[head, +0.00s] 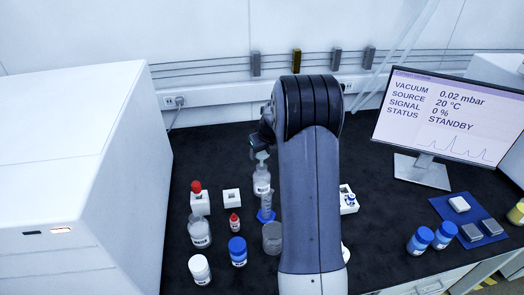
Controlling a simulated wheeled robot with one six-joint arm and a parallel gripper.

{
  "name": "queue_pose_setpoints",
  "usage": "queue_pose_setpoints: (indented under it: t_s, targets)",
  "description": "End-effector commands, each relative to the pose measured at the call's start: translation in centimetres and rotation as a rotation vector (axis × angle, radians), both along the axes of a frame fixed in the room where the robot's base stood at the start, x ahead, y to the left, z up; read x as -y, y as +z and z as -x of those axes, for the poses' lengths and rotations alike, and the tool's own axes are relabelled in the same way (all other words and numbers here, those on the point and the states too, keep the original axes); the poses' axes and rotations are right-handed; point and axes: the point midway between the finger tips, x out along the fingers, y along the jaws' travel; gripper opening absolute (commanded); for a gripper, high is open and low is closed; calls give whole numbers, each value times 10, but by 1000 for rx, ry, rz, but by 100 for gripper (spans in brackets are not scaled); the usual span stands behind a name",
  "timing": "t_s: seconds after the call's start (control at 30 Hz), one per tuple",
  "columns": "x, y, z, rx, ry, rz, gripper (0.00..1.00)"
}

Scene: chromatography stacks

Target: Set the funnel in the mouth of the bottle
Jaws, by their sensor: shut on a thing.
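My gripper (260,152), small and partly behind my arm, is at the back middle of the bench. It is shut on a small pale piece (262,157), which looks like the funnel; its shape is hard to make out. Just below it stands a clear, labelled bottle-like vessel (261,184). I cannot tell whether the funnel touches its mouth or hangs above it. A clear bottle marked WATER (199,236) stands apart at the front left, below a red-topped item.
A blue-based piece (266,215), a grey cup (272,238), a small red-capped bottle (234,223), a blue-capped jar (237,250) and a white-capped jar (199,269) crowd the left bench. A monitor (440,115) and blue mat (462,212) are right.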

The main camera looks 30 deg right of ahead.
Motion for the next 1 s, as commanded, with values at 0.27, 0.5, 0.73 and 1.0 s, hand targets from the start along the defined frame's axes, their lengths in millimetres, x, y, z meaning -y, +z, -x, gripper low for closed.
queue_pose_setpoints:
  t_s: [0.27,0.5,0.73,1.0]
  targets:
    - [0,0,0,0,0,0,31]
    - [0,-4,0,0,0,0,31]
    - [0,-12,0,-1,0,-1,31]
    - [0,-22,0,0,0,0,31]
